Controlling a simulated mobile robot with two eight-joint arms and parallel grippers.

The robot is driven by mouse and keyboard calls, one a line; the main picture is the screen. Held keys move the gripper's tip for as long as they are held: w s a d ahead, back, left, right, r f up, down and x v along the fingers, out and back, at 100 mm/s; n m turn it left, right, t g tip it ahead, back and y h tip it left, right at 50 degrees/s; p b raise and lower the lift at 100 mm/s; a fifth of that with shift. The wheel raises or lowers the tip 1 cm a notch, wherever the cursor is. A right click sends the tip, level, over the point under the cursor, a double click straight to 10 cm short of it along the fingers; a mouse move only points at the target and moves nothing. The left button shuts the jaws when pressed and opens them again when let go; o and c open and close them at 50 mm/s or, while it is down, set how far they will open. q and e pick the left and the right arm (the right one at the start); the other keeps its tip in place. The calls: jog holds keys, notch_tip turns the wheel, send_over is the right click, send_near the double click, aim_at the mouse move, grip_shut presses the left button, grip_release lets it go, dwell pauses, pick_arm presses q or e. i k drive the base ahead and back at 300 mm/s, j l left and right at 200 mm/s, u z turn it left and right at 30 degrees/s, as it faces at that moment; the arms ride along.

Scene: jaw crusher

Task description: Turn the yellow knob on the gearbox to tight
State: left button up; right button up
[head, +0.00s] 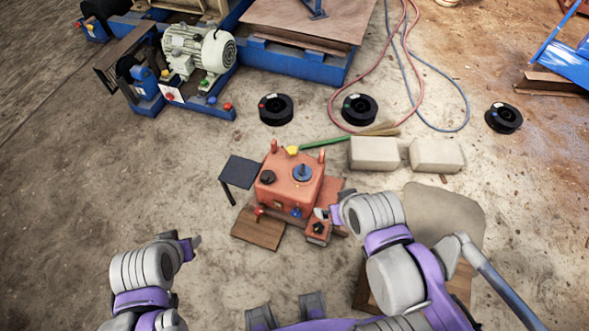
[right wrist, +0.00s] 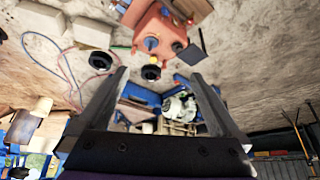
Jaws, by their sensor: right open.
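The orange-red gearbox (head: 287,192) stands on the ground in the middle of the head view. The yellow knob (head: 292,150) is at its far top edge; how it is set cannot be told. A blue knob (head: 302,172) and a black knob (head: 267,177) are on the top face. My right gripper (head: 335,213) is by the gearbox's right front, away from the yellow knob. In the right wrist view its jaws (right wrist: 160,75) are apart and empty, with the gearbox (right wrist: 157,28) at the top. My left gripper (head: 193,245) is left of the gearbox, its jaws unclear.
A dark plate (head: 240,171) stands left of the gearbox, and a wooden board (head: 258,227) lies in front. Two pale blocks (head: 374,153) and a black spool (head: 359,109) lie beyond. A motor (head: 200,50) is at the back left. The ground at left is clear.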

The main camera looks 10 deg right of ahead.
aim_at(292, 150)
jog(key=i+j, duration=0.35)
jog(key=j, duration=0.3)
jog(key=i+j+z, duration=0.1)
jog(key=i+j, duration=0.3)
jog(key=j, duration=0.25)
jog(key=i+j, duration=0.15)
jog(key=j, duration=0.2)
jog(key=i+z, duration=0.05)
